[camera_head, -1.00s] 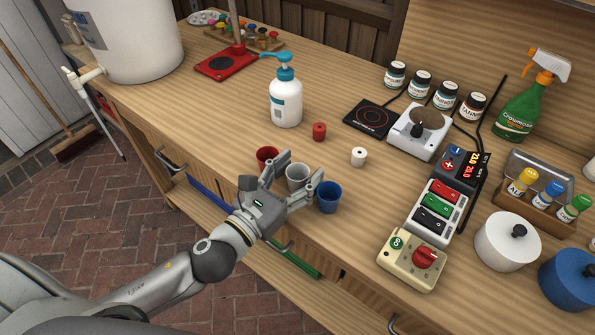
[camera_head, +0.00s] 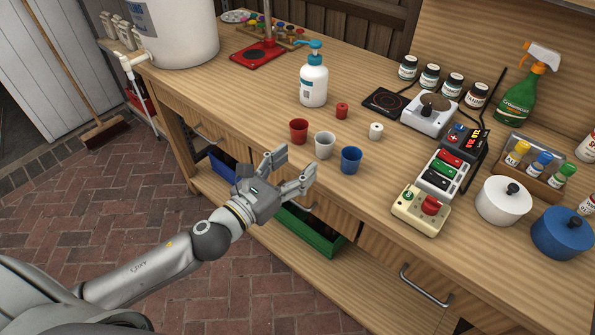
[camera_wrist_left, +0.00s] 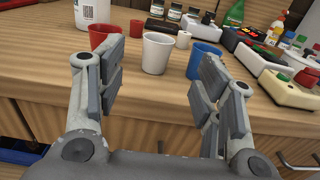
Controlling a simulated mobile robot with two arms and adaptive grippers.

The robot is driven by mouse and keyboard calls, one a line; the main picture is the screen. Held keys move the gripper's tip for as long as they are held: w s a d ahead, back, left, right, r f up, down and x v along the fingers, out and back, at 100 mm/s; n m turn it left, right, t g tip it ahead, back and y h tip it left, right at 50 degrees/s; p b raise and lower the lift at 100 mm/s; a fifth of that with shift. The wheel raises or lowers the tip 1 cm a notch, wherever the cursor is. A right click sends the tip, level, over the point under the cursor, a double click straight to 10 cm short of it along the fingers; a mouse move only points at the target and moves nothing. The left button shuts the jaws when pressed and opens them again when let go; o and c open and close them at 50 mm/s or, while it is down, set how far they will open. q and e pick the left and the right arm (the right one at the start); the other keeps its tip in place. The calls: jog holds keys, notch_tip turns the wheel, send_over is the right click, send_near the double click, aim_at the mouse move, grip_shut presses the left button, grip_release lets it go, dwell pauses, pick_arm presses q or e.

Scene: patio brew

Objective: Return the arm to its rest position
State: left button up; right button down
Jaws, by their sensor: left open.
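My left gripper (camera_head: 292,172) is open and empty, just off the front edge of the wooden bench (camera_head: 262,103). In the left wrist view its two fingers (camera_wrist_left: 158,88) stand wide apart with nothing between them. Beyond it on the bench stand a red cup (camera_head: 298,130), a white cup (camera_head: 324,145) and a blue cup (camera_head: 350,159), all upright. The white cup shows in the left wrist view (camera_wrist_left: 156,54) between the fingers but farther off. The fingers partly cover the red cup (camera_wrist_left: 104,37) and the blue cup (camera_wrist_left: 204,61) there. My right gripper is out of view.
A pump bottle (camera_head: 313,84), a red spool (camera_head: 341,110) and a white spool (camera_head: 376,130) stand behind the cups. A switch box (camera_head: 421,210) and lidded pots (camera_head: 503,200) are to the right. Below the bench top are drawers and a green crate (camera_head: 310,235). The brick floor in front is clear.

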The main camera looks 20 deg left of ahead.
pick_arm(q)
jog(key=s+a+f+n+g+y, duration=0.3)
jog(key=s+a+f+n+y, duration=0.15)
jog(key=n, duration=0.75)
jog(key=s+a+f+n+g+y, duration=0.25)
jog(key=s+f+n+y, duration=0.2)
jog(key=n, duration=0.75)
jog(key=s+d+f+n+g+h, duration=0.1)
jog(key=s+d+f+n+g, duration=0.1)
jog(key=s+f+n+g, duration=0.35)
jog(key=s+d+f+n+g+h, duration=0.1)
jog(key=s+f+n+g+h, duration=0.1)
jog(key=s+n, duration=0.65)
notch_tip(320, 180, down, 26)
jog(key=s+g+p, duration=0.1)
jog(key=s+g, duration=0.1)
jog(key=s, duration=0.1)
jog(key=s+a+f, duration=0.2)
jog(key=s+f, duration=1.2)
jog(key=s, duration=0.2)
jog(key=shift+s+a+f+g+p, duration=0.2)
jog(key=shift+s+f+g+p, duration=0.2)
jog(key=shift+p, duration=0.05)
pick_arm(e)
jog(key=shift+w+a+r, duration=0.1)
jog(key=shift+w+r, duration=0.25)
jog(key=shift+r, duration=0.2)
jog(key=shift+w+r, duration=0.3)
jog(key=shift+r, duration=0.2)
